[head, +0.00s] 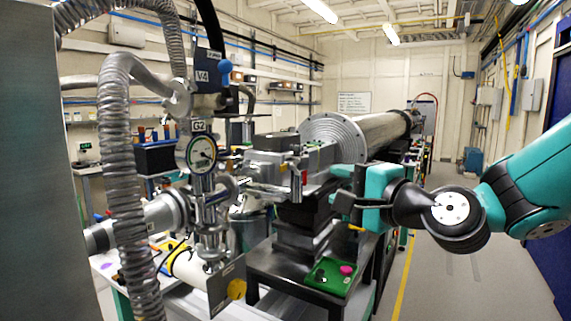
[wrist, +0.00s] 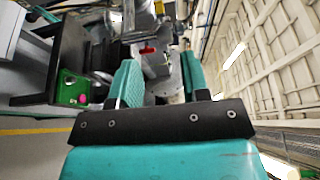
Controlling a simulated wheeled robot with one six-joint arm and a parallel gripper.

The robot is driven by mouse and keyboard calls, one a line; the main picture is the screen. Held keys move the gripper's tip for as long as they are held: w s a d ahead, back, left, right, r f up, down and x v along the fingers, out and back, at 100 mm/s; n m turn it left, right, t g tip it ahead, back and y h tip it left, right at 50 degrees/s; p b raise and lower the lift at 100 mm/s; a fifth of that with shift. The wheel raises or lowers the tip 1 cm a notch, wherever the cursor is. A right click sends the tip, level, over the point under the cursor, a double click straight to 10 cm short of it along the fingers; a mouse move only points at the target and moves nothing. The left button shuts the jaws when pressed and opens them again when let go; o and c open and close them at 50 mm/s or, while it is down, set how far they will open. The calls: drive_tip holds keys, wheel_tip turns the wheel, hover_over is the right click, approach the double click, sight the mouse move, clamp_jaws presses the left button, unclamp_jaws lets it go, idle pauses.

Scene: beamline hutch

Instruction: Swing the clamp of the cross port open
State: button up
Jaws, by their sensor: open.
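The steel vacuum cross (head: 210,200) stands left of centre in the head view, below the round gauge (head: 202,152) labelled G2. Metal rings and fittings sit around its ports. I cannot tell which fitting is the cross port clamp or whether it is shut. My gripper (head: 345,190) is right of the cross, well apart from it, near the beamline block. In the wrist view my gripper (wrist: 160,80) is open, with nothing seen between its teal fingers. The cross is not clearly made out in the wrist view.
A ribbed hose (head: 115,170) hangs in front left of the cross. A green tray (head: 330,277) with a pink item lies on the dark bench below my gripper. The floor (head: 440,285) at right is clear.

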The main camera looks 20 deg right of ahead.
sight(284, 169)
drive_tip(key=p+x, duration=1.2)
drive_tip(key=x, duration=0.2)
drive_tip(key=shift+w+a+r, duration=0.15)
drive_tip(key=shift+w+a, duration=0.05)
drive_tip(key=shift+w, duration=0.1)
drive_tip(key=shift+w+a+f+p, duration=0.2)
drive_tip(key=shift+w+p, duration=0.25)
drive_tip(key=shift+w, duration=0.15)
clamp_jaws()
